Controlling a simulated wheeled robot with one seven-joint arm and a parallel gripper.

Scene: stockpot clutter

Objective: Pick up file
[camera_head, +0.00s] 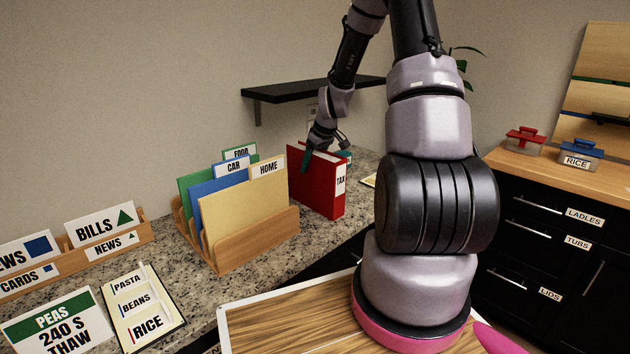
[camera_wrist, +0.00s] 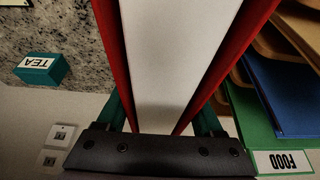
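A red file (camera_head: 316,182) with a white label reading TAX stands upright on the granite counter, right of the folder rack. My gripper (camera_head: 325,142) is over its top edge, pointing down. In the wrist view the file's red covers and white inside (camera_wrist: 175,50) fill the middle. The teal fingers of my gripper (camera_wrist: 163,115) lie on either side of it, one beside each cover. The fingertips are partly hidden by the covers, so I cannot tell whether they press on the file. The file's base appears to be on the counter.
A wooden rack (camera_head: 258,248) with HOME, CAR and FOOD folders stands close left of the file. A teal TEA box (camera_wrist: 42,68) is on its other side. A black shelf (camera_head: 300,90) hangs on the wall above. Letter holders and cards lie at left.

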